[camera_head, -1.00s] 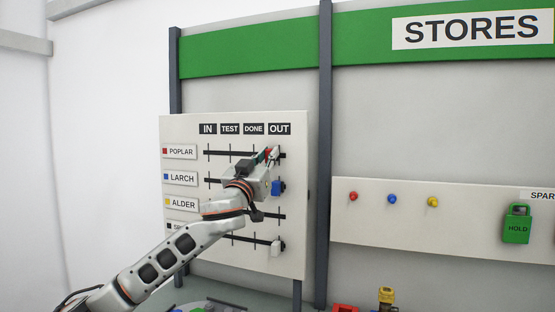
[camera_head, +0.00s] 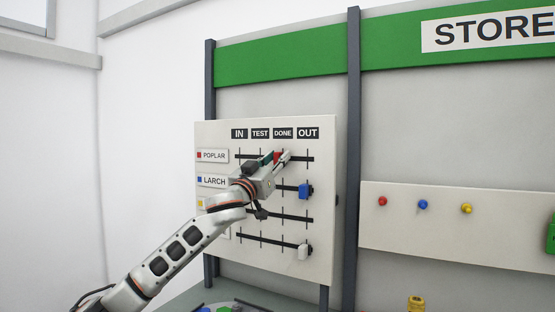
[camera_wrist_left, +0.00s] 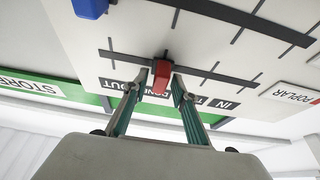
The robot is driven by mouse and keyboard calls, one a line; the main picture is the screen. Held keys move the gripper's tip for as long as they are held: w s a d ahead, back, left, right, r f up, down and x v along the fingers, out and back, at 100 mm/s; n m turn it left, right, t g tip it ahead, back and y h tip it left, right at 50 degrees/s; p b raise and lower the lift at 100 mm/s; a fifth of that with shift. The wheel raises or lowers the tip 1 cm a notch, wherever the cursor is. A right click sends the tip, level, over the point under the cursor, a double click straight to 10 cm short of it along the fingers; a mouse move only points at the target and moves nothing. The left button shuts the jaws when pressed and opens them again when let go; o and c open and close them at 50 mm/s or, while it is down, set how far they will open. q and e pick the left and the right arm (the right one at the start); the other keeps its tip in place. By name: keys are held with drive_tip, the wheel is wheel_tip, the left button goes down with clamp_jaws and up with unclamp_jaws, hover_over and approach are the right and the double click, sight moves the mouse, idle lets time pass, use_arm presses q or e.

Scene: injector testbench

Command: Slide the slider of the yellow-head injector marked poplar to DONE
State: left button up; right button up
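The marker panel (camera_head: 320,225) has rows of sliders under the column labels IN, TEST, DONE and OUT. The POPLAR row (camera_head: 213,156) is the top one, and its red slider (camera_head: 277,155) is at the DONE column. In the left wrist view the red slider (camera_wrist_left: 161,76) sits at the mark beside OUT's. My left gripper (camera_wrist_left: 158,82) is open, with one finger on each side of the red slider. A gap shows on the OUT side, while the other fingertip is close; contact is unclear. My right gripper is not in view. No marked injector can be made out.
The blue LARCH slider (camera_head: 304,191) and a white slider (camera_head: 302,252) on the bottom row are at OUT. My left arm hides part of the lower rows. Red, blue and yellow knobs (camera_head: 467,208) are on the right panel. A yellow-topped item (camera_head: 415,303) stands below.

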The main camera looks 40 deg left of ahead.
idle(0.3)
use_arm(q)
drive_tip(key=shift+s, duration=0.1)
drive_tip(key=shift+s+d+f, duration=0.2)
drive_tip(key=shift+s+f, duration=0.15)
drive_tip(key=shift+s, duration=0.25)
drive_tip(key=v, duration=1)
drive_tip(key=shift+s, duration=0.2)
drive_tip(key=shift+f, duration=0.15)
